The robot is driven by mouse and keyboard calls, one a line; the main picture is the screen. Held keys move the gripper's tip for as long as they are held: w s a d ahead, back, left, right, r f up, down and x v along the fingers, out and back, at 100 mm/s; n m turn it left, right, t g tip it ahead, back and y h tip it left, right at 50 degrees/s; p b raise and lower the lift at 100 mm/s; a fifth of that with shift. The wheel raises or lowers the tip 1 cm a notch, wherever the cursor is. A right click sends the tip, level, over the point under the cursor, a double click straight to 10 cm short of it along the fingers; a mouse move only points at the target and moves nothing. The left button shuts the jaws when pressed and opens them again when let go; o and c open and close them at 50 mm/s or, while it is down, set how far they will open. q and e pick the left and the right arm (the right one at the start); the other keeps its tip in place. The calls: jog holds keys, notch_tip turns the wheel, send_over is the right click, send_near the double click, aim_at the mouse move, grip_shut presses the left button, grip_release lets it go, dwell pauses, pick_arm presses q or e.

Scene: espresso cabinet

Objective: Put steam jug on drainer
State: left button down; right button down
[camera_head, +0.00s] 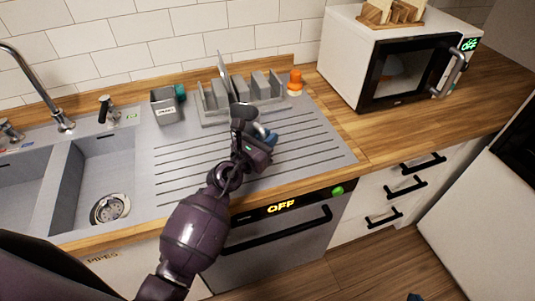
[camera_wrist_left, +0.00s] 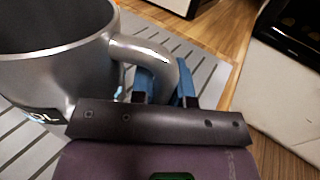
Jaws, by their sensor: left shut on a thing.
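The steam jug (camera_wrist_left: 50,75) is a silver metal jug with a curved handle, large at the left of the left wrist view. My left gripper (camera_wrist_left: 165,85) has its blue fingers shut on the jug's handle. In the head view my left gripper (camera_head: 266,140) is over the grooved metal drainer (camera_head: 310,147), and my arm and hand hide most of the jug. The drainer's grooves also show in the left wrist view (camera_wrist_left: 25,145). I cannot tell whether the jug touches the drainer. A small dark blue tip at the head view's bottom edge (camera_head: 414,297) may be my right gripper.
A grey rack (camera_head: 214,97) with upright slots, a grey labelled holder (camera_head: 166,108) and an orange item (camera_head: 295,82) stand at the drainer's back. The sink (camera_head: 100,180) is left. A microwave (camera_head: 345,55) stands right. The drainer's right part is clear.

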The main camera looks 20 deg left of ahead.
pick_arm(q)
notch_tip(320, 180, down, 4)
jog(key=shift+f+b, duration=0.1)
jog(key=shift+b, duration=1)
jog(key=shift+f, duration=0.3)
jog(key=shift+r, duration=0.1)
jog(key=shift+f, duration=0.2)
